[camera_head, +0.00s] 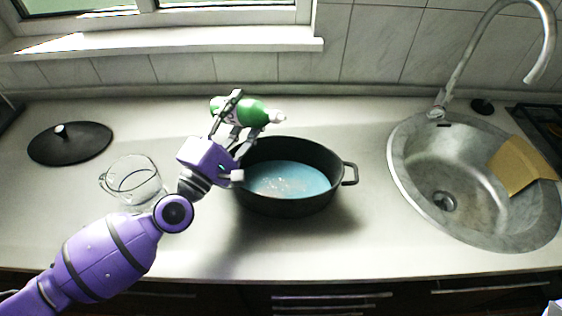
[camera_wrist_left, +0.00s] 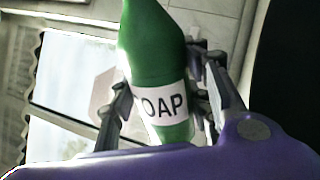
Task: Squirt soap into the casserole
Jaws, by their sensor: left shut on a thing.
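A green soap bottle (camera_head: 250,112) with a white nozzle lies roughly level in the air near the casserole's back left rim, its nozzle pointing right. My left gripper (camera_head: 240,116) is shut around its body. In the left wrist view the soap bottle (camera_wrist_left: 158,55) shows its white label, partly hidden, between the two fingers. The dark casserole (camera_head: 290,203) stands on the counter below, with pale blue liquid (camera_head: 288,180) inside and a handle at its right. My gripper and wrist hide part of its left side.
A glass jug (camera_head: 133,182) stands left of the casserole, close to my left arm. A black lid (camera_head: 70,144) lies farther left. At the right are a round sink (camera_head: 408,175), a tap (camera_head: 462,70) and a yellow-brown cloth or sponge (camera_head: 520,165). The counter between casserole and sink is clear.

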